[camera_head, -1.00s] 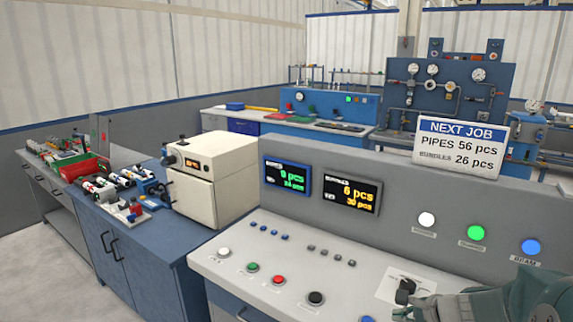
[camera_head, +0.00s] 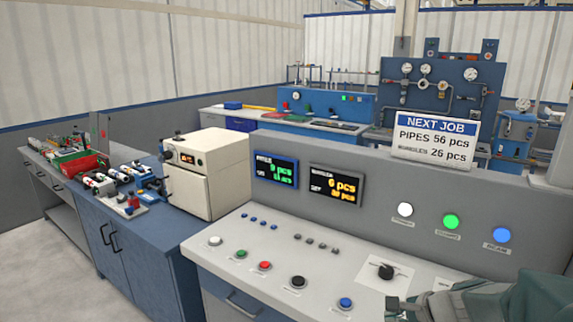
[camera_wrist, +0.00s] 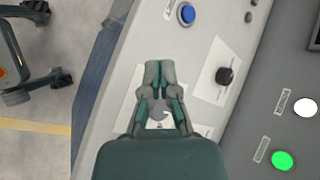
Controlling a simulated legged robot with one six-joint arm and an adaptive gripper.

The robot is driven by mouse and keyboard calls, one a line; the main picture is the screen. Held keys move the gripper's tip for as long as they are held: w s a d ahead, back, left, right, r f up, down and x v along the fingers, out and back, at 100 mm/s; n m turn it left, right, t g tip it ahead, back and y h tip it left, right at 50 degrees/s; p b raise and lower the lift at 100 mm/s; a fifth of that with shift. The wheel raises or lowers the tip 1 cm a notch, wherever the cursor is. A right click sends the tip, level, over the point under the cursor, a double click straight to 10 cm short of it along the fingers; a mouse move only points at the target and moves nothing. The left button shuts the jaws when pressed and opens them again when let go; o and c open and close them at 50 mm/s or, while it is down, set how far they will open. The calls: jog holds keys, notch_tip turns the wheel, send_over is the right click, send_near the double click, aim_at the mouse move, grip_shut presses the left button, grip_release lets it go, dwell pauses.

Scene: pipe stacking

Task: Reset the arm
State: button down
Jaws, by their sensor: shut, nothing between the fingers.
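My gripper (camera_wrist: 159,72) is shut and empty in the wrist view, pointing over the light grey control panel (camera_wrist: 205,22). Its fingertips are together, with a white label partly hidden beneath the fingers. A black rotary knob (camera_wrist: 225,75) is to the right of the fingers, apart from them. A blue button (camera_wrist: 186,14) is above the fingertips in the picture. In the head view, part of my green arm fills the lower right corner. The knob (camera_head: 386,271) and the blue button (camera_head: 345,303) show uncovered to its left.
The console's upright face carries two displays (camera_head: 276,169) (camera_head: 335,186) and white, green and blue lamps (camera_head: 451,221). A NEXT JOB sign (camera_head: 435,138) stands on top. A cream box-shaped machine (camera_head: 205,172) and a blue cabinet (camera_head: 135,235) are on the left.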

jog(key=s+a+r+n+h, duration=0.2)
jog(key=s+r+n, duration=0.1)
jog(key=s+n, duration=0.2)
jog(key=s+a+r+n+h, duration=0.1)
jog(key=s+a+r+n, duration=0.1)
jog(key=s+n, duration=0.4)
jog(key=s+a+r+n+g+h, duration=0.1)
jog(key=s+a+r+n+h, duration=0.1)
jog(key=s+n, duration=0.4)
jog(key=s+a+r, duration=0.1)
jog(key=s+r, duration=0.1)
jog(key=s, duration=0.1)
jog(key=shift+h, duration=0.3)
jog(key=shift+a, duration=0.1)
dwell(0.5)
